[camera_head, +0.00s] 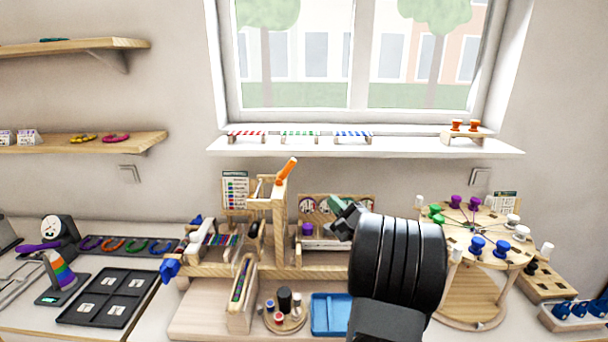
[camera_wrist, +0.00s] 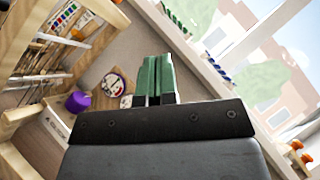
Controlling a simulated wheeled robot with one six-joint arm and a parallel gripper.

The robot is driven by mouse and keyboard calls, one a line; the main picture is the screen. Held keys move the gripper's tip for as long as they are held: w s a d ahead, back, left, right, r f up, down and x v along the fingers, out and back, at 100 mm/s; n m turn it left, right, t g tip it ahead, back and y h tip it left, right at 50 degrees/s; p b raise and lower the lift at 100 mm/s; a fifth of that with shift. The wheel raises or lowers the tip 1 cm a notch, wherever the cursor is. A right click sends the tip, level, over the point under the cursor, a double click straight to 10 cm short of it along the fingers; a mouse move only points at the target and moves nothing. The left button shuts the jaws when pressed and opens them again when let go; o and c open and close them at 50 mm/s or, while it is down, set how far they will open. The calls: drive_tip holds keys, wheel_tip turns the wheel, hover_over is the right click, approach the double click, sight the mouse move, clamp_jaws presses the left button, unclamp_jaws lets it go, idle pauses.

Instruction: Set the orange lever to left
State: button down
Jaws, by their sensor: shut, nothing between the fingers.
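The orange lever (camera_head: 287,170) stands on top of a wooden frame (camera_head: 279,215) in the head view. Its handle leans up and to the right. My gripper (camera_head: 334,203) is to the right of the lever and a little lower in the picture, apart from it. Its green fingers are together and hold nothing; they also show in the wrist view (camera_wrist: 157,80). My dark wrist hides part of the bench right of the frame.
A purple knob (camera_wrist: 78,102) and wooden parts lie below my gripper. A round wooden stand (camera_head: 490,246) with several coloured knobs is to the right. A blue tray (camera_head: 330,315) is in front. The window sill (camera_head: 370,146) runs behind. Open air lies above the bench.

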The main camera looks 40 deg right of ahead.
sight(286, 171)
drive_tip(key=a+p+x, duration=0.1)
drive_tip(key=p+x, duration=0.1)
drive_tip(key=x, duration=0.4)
drive_tip(key=a+r+p+x, duration=0.1)
drive_tip(key=p+x, duration=0.2)
drive_tip(key=x, duration=0.3)
drive_tip(key=shift+a+r+p, duration=0.2)
drive_tip(key=shift+a+p, duration=0.1)
drive_tip(key=shift+p, duration=0.05)
drive_tip(key=shift+w, duration=0.1)
